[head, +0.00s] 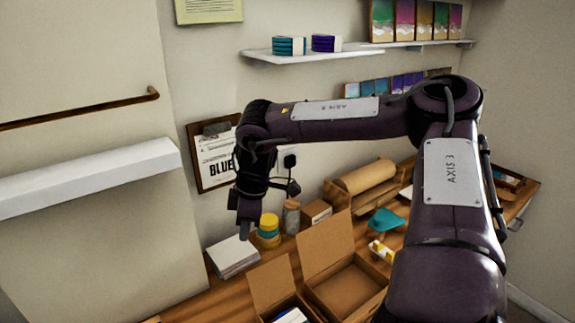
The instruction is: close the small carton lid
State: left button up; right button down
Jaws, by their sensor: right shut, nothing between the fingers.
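A small brown carton (306,307) stands at the bottom of the head view, partly cut off by the frame edge. Its lid (272,284) stands up, open, at its back left. Something white and blue lies inside it. My right gripper (246,231) points down, shut and empty, above and behind the small carton's lid, apart from it. My left gripper is not in view.
A larger open carton (362,303) with a raised lid (325,243) stands right of the small one. Behind are a paper stack (233,257), a yellow and teal jar (268,231), a grey-brown cylinder (291,217) and a small box (316,212). A teal object (386,221) lies farther right.

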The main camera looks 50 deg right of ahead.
notch_tip(320, 180, down, 6)
jog(key=b, duration=0.5)
